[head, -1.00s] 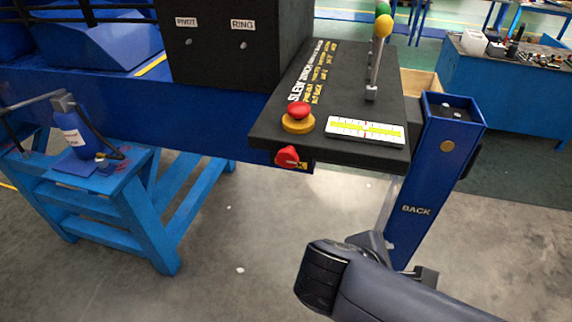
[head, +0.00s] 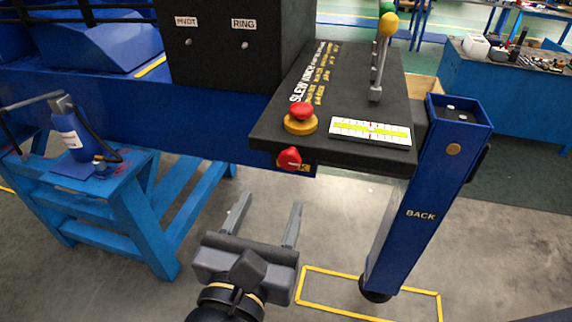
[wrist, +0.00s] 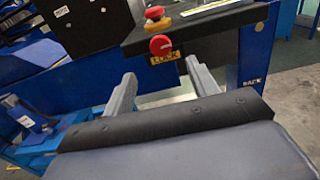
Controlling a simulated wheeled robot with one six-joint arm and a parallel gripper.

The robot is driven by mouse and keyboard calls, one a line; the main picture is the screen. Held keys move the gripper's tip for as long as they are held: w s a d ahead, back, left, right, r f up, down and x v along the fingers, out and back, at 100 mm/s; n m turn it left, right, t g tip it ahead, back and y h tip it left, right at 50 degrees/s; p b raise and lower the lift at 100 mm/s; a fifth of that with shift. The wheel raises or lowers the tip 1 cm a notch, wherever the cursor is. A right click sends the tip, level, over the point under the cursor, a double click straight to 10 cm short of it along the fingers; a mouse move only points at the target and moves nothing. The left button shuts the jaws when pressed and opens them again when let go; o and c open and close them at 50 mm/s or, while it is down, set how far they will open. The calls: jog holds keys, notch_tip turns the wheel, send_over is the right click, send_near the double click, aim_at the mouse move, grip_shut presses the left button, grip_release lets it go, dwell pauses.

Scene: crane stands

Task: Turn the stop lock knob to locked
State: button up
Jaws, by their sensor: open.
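The stop lock knob is a red knob (head: 289,159) on the front edge of the black control panel, below the red mushroom button (head: 301,112). In the wrist view the red knob (wrist: 160,45) sits above a yellow label (wrist: 164,59) reading LOCK. My gripper (head: 268,204) is open and empty, below and in front of the knob, fingers pointing toward the panel. In the wrist view my gripper's two fingers (wrist: 160,68) stand wide apart with the knob beyond them, between their lines. The fingers do not touch the knob.
The black panel (head: 265,136) also carries levers with green and yellow balls (head: 389,25) and a level gauge (head: 370,131). A blue post (head: 425,205) marked BACK stands right. The floor below the panel is clear.

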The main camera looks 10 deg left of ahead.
aim_at(288, 163)
jog(key=shift+w+d, duration=0.2)
jog(key=shift+w, duration=2.25)
jog(key=shift+w+d, duration=0.2)
jog(key=shift+w, duration=2.25)
jog(key=shift+c, duration=0.4)
jog(key=c, duration=0.9)
